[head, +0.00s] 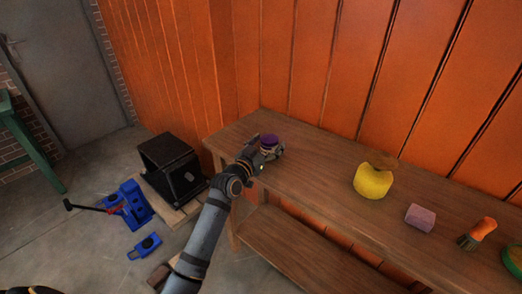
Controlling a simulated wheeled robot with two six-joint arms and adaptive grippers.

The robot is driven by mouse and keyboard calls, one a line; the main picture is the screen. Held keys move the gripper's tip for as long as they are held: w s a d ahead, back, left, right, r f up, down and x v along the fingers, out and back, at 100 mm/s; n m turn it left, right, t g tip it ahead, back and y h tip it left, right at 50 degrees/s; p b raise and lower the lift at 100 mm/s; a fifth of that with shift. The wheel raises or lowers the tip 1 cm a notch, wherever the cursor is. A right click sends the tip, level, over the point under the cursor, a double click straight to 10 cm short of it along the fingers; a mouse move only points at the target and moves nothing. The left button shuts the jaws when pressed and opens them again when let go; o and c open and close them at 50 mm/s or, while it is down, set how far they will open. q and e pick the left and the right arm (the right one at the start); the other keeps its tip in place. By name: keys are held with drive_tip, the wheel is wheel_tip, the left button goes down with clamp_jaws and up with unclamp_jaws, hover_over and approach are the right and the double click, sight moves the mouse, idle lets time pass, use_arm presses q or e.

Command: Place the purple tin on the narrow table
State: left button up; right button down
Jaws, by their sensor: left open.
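The purple tin (269,140) is at the left end of the narrow wooden table (310,168), right at my left gripper. My left gripper (270,150) is open, with its fingers at the tin's near side; the gripper hides the tin's lower part. The tin looks upright. I cannot tell whether the fingers touch it or whether its base rests fully on the tabletop. My right gripper is not in view.
On the table to the right are a yellow rounded object (373,181), a pinkish block (420,217), an orange-handled brush (478,233) and a green item (513,261). An orange panelled wall (330,70) stands behind. A black box (172,166) and blue tools (130,203) are on the floor at left.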

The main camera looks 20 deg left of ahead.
use_arm(q)
drive_tip(key=s+a+p, duration=0.1)
drive_tip(key=s+a, duration=0.1)
drive_tip(key=s, duration=0.9)
